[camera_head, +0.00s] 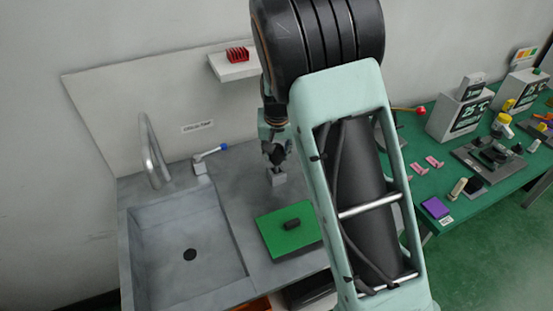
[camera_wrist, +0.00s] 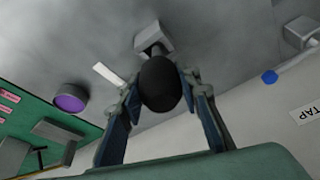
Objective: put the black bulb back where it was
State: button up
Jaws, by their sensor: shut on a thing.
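The black bulb (camera_wrist: 160,84) is a dark rounded knob between my fingers in the wrist view. My gripper (camera_wrist: 163,100) is shut on it, with one finger on each side. A small grey block (camera_wrist: 153,37) lies right beyond the bulb; the bulb hides part of it, and I cannot see whether a stem joins them. In the head view, my gripper (camera_head: 277,156) points down just above this grey block (camera_head: 278,179) on the grey counter. There, the fingers mostly hide the bulb.
A lever with a blue knob (camera_head: 223,147) stands behind the sink (camera_head: 190,255). A green board (camera_head: 270,240) with a black cylinder (camera_head: 292,224) lies in front of the block. A red-knobbed lever (camera_head: 420,111) and several devices occupy the green table (camera_head: 415,150) at right.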

aim_at(277, 161)
jog(key=shift+s+x, duration=0.15)
jog(key=shift+x, duration=0.75)
jog(key=shift+s+x, duration=0.1)
jog(key=shift+x, duration=0.8)
jog(key=shift+f, duration=0.15)
jog(key=shift+f, duration=0.15)
jog(key=o, duration=0.8)
jog(key=shift+s+r, duration=0.15)
jog(key=shift+r, duration=0.45)
jog(key=v, duration=1.1)
jog(key=shift+r, duration=0.1)
